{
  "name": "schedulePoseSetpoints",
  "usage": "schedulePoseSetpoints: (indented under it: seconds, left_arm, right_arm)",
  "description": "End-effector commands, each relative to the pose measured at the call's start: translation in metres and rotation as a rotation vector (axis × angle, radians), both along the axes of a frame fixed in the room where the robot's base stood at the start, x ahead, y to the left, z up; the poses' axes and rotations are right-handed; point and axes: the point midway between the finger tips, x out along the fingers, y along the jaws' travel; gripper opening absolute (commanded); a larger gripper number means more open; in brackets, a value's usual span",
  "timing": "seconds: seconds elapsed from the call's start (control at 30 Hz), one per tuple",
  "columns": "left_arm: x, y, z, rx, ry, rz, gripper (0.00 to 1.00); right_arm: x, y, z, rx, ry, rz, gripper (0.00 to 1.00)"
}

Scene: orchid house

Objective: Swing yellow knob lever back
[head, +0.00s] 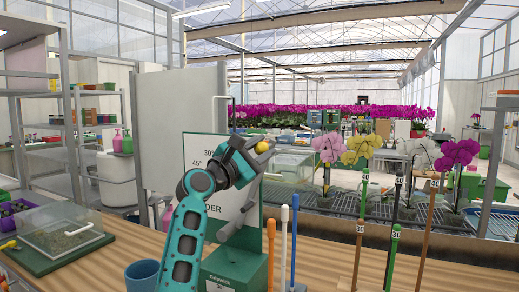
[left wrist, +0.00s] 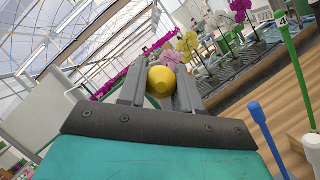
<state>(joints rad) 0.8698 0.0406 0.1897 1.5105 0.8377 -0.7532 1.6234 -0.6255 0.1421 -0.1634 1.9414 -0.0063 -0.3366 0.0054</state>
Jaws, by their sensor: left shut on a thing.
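The yellow knob (head: 262,147) sits between the fingers of my left gripper (head: 252,152), in front of a white board with angle marks (head: 200,146). In the left wrist view the round yellow knob (left wrist: 161,81) lies between the two grey fingers (left wrist: 160,88). The gripper is shut on it. A grey lever bar (head: 243,222) shows below the gripper, above a green box base (head: 236,268); my gripper and arm hide part of the lever. My right gripper is not in view.
Upright rods with blue (head: 284,214), orange and green tops stand just right of the green base. A blue cup (head: 142,274) and a clear-lidded tray (head: 68,233) are on the wooden bench at left. Potted orchids (head: 328,150) stand behind at right.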

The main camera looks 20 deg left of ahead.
Motion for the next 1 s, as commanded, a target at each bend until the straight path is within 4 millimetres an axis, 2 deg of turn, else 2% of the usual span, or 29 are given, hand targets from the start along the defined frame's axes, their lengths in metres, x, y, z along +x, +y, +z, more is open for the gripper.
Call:
schedulePoseSetpoints:
  seconds: [0.03,0.3,0.67,0.77,1.0]
  left_arm:
    - [0.001,-0.004,-0.005,0.005,0.012,-0.010,0.34]
    - [0.001,-0.003,-0.004,0.003,0.009,-0.007,0.59]
    - [-0.006,0.001,-0.005,0.002,0.004,-0.004,0.59]
    - [-0.017,0.005,-0.009,0.002,0.007,-0.005,0.59]
    - [-0.059,0.022,-0.022,0.004,0.006,-0.002,0.59]
  right_arm:
    - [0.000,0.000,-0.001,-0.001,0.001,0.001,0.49]
    - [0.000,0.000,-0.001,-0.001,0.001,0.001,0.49]
    - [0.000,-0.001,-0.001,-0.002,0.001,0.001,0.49]
    - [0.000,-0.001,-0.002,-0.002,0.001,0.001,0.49]
    - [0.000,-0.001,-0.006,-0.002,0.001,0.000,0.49]
